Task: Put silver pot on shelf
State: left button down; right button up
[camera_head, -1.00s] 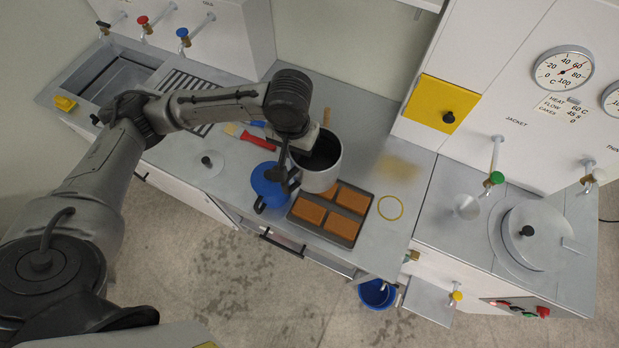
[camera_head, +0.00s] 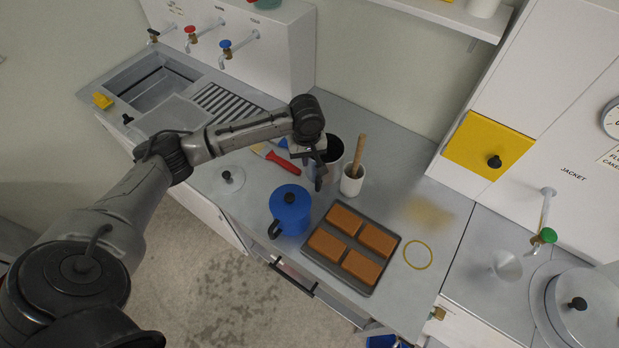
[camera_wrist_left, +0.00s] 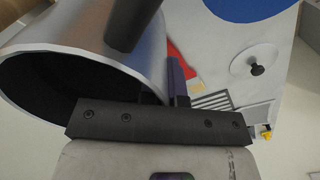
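The silver pot (camera_head: 329,148) is above or at the back of the counter, partly hidden behind my left gripper and a white mug. In the left wrist view the pot (camera_wrist_left: 140,62) is large and close, its dark opening facing left. My left gripper (camera_head: 318,172) is at the pot's side, and a dark finger crosses the outer wall in the wrist view. It appears shut on the pot; the exact contact is hidden. I cannot tell whether the pot's base touches the counter. The white shelf (camera_head: 440,14) is on the back wall at the top right. My right gripper is not in view.
A white mug with a wooden handle (camera_head: 352,181) stands close beside the pot. A blue lidded pot (camera_head: 290,211) and a tray of brown blocks (camera_head: 311,258) are in front. A yellow panel (camera_head: 488,146) is at right. A white container (camera_head: 483,7) stands on the shelf.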

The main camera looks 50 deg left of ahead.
pick_arm(q)
notch_tip(320, 180, down, 9)
jog(key=shift+b, duration=0.5)
dwell(0.3)
jog(key=c, duration=1.3)
grip_release()
jog(key=shift+f, duration=0.1)
jog(key=shift+c, duration=0.2)
notch_tip(320, 180, up, 12)
jog(key=shift+f+p, duration=0.25)
jog(key=shift+p, duration=0.5)
jog(key=o, duration=0.3)
jog(key=shift+r, duration=0.35)
jog(key=o, duration=0.7)
